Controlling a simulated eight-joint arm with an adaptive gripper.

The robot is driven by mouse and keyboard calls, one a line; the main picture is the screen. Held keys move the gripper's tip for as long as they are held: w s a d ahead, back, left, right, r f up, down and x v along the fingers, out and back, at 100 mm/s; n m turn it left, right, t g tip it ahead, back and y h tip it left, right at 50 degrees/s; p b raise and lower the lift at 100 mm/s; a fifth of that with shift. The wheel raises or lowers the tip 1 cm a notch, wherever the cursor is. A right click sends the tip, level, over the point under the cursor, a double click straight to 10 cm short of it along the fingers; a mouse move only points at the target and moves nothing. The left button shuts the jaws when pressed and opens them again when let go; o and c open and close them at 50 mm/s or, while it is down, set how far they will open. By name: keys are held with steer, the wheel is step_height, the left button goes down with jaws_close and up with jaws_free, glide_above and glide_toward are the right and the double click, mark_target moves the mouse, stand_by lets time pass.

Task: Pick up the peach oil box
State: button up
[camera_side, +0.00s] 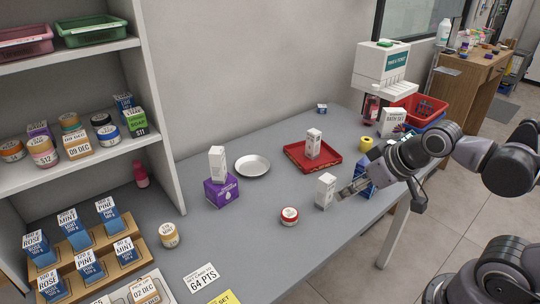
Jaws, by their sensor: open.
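Several small white boxes with dark print are in view, and their labels are too small to read, so I cannot tell which is the peach oil box. One white box (325,190) stands upright on the grey counter, right by my fingertips. Another white box (313,143) stands on the red tray (292,153), and a third white box (217,163) stands on a purple box (221,191). My gripper (345,191) is open and reaches in low from the right. Its fingers are just right of the nearest white box; I cannot tell whether they touch it.
A white plate (252,166), a yellow roll (366,143) and a white dispenser (385,66) are farther back.

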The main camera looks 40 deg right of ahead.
steer(key=shift+o, duration=0.5)
stand_by(0.3)
steer(key=m+g, duration=0.7)
steer(key=m, duration=0.9)
glide_above(325, 193)
steer(key=w+d, duration=0.1)
steer(key=d, duration=0.1)
steer(key=f, duration=0.4)
steer(key=shift+w+a+f, duration=0.1)
steer(key=shift+a+f, duration=0.15)
steer(key=shift+f, duration=0.1)
steer(key=shift+w+d+f+m, duration=0.25)
steer(key=shift+f+m, duration=0.2)
steer(key=shift+m, duration=0.05)
steer(key=shift+f, duration=0.3)
steer(key=shift+s+f, duration=0.1)
steer(key=shift+f, duration=4.95)
steer(key=c, duration=1.2)
